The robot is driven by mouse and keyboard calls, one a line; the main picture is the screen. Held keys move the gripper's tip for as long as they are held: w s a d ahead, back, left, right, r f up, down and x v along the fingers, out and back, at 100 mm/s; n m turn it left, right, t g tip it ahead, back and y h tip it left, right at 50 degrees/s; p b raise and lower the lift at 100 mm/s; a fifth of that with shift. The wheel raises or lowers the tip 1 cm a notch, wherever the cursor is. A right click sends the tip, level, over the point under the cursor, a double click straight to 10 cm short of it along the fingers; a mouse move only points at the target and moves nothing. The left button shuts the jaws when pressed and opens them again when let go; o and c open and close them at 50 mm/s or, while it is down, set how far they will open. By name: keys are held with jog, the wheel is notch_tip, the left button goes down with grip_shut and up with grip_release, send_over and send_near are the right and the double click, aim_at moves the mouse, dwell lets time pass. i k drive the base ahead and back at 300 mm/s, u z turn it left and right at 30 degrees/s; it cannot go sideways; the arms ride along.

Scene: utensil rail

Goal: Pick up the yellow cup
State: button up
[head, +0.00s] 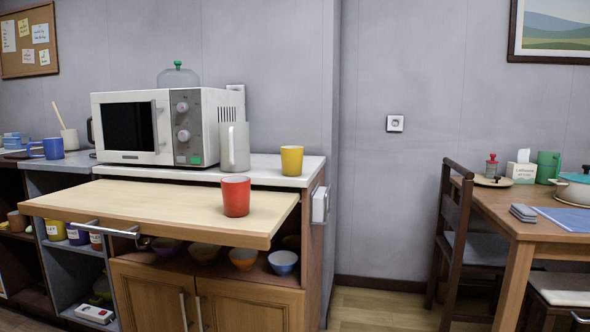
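The yellow cup (291,160) stands upright on the white countertop, near its right end and close to the wall. It has no visible handle. A red cup (236,196) stands in front of it and lower, on a light wooden pull-out board (150,205). The two cups are apart, and the yellow cup is fully in view. My gripper is not in view.
A microwave (160,126) and a tall grey pitcher (235,147) stand left of the yellow cup. The pull-out board juts forward below the countertop (309,174). A chair (452,240) and dining table (545,230) are at right. Floor (375,309) shows between.

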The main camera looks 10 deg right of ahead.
aim_at(291, 156)
jog(key=k, duration=0.5)
jog(key=u, duration=1.8)
jog(key=i, duration=1.25)
jog(key=z, duration=1.9)
